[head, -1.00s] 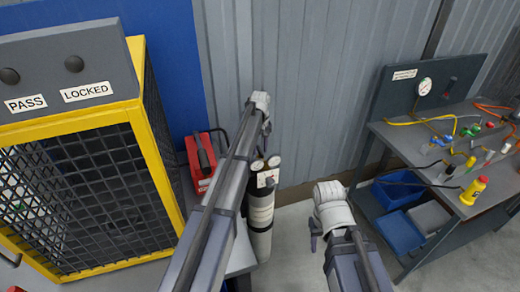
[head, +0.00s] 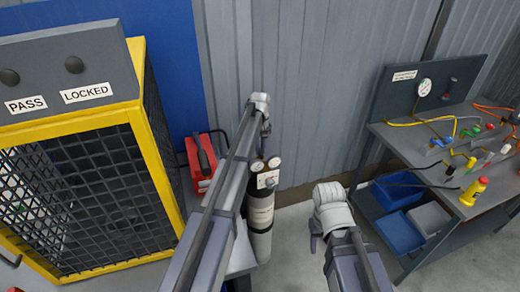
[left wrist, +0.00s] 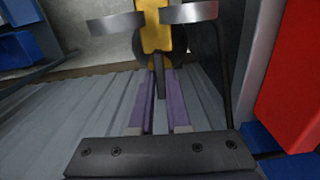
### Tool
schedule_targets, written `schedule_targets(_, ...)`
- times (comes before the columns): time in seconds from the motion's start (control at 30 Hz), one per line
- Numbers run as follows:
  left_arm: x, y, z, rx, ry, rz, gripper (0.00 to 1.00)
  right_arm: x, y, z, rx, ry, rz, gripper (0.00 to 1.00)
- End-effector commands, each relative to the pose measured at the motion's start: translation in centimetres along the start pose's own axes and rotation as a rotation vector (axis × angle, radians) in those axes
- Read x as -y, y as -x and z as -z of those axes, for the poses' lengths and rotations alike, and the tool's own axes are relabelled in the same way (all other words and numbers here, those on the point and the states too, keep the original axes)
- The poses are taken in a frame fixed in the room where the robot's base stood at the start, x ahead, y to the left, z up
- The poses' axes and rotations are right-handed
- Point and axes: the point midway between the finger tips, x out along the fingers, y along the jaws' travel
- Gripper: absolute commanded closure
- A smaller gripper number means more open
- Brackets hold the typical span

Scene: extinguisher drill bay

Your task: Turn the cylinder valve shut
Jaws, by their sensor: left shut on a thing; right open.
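The gas cylinder (head: 261,215) stands upright, dark with a pale label, beside the grey table. Two round gauges (head: 274,162) sit at its top. My left forearm covers part of it. My left gripper (left wrist: 159,80) is at the cylinder's top. In the left wrist view its purple fingers are shut on a thin dark piece, the cylinder valve's handle (left wrist: 160,92), in front of a yellow valve body (left wrist: 160,35) with silver-rimmed parts on both sides. The head view does not show this grip clearly. My right gripper (head: 316,236) is open, empty and apart from the cylinder.
A red case (head: 199,160) stands left of the cylinder; a yellow-framed cage (head: 135,50) is further left. Some floor is clear between cylinder and workbench.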

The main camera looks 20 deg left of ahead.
Motion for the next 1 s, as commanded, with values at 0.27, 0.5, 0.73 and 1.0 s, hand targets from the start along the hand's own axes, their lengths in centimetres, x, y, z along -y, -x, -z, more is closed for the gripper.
schedule_targets(0.27,0.01,0.00,0.00,0.000,-0.183,0.000,1.00,0.00,0.00,0.00,0.000,0.000,0.000,0.50)
schedule_targets(0.5,0.01,0.00,0.00,0.000,-0.411,0.000,1.00,0.00,0.00,0.00,0.000,0.000,0.000,0.50)
schedule_targets(0.73,0.01,0.00,0.01,0.000,-0.629,0.000,1.00,0.00,0.00,0.00,0.000,0.000,0.000,0.50)
schedule_targets(1.0,0.01,0.00,0.00,0.000,-0.885,0.000,1.00,0.00,0.00,0.00,0.000,0.000,0.000,0.50)
